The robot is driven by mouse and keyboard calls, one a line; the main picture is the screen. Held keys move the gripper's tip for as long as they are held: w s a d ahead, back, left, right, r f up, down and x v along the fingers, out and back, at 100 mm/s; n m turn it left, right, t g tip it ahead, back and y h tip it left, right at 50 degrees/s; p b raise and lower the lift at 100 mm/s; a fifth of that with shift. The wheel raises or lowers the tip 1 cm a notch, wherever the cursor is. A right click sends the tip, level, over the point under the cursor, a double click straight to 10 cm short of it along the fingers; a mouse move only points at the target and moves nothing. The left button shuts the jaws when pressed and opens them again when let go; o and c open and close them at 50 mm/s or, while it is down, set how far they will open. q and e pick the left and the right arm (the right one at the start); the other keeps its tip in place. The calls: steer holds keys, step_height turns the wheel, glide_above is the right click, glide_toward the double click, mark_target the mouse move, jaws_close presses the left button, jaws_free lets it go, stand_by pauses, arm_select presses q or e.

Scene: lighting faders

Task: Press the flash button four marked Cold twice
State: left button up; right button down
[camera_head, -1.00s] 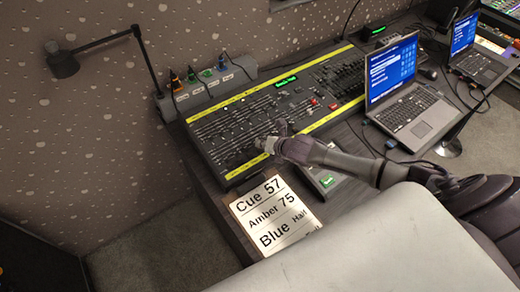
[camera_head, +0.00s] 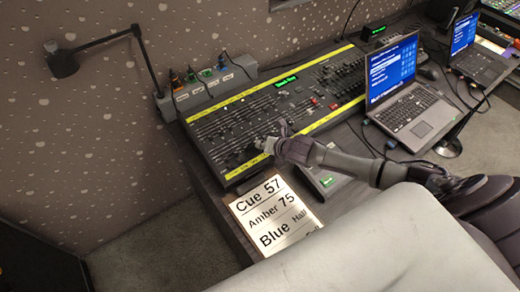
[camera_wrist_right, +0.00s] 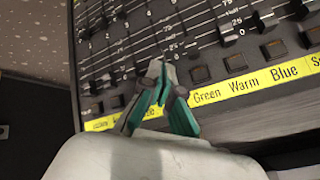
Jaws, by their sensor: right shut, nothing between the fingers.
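The lighting console (camera_head: 222,165) lies on the desk, with rows of faders and a yellow label strip along its near edge. In the right wrist view, square flash buttons (camera_wrist_right: 235,63) run above the yellow strip (camera_wrist_right: 245,88). Green, Warm and Blue are readable on it. The word Cold is not readable; labels further left are small or covered by my gripper. My right gripper (camera_head: 266,146) is shut and empty over the near part of the console. In the right wrist view its fingertips (camera_wrist_right: 158,70) overlap the buttons left of Green; contact cannot be told. My left gripper is not in view.
A cue card (camera_head: 262,215) lies on the desk in front of the console. An open laptop (camera_head: 415,108) stands to the right, with a second one (camera_head: 475,65) behind it. A black desk lamp (camera_head: 63,62) stands at the left. Labelled plugs (camera_head: 205,88) sit behind the console.

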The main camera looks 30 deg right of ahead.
steer(key=shift+f, duration=0.55)
stand_by(0.5)
steer(key=shift+r, duration=0.1)
steer(key=shift+r+p, duration=0.6)
steer(key=shift+r, duration=0.05)
steer(key=r+p, duration=0.5)
steer(key=shift+s+r, duration=0.1)
steer(key=shift+s, duration=0.15)
stand_by(0.5)
stand_by(0.5)
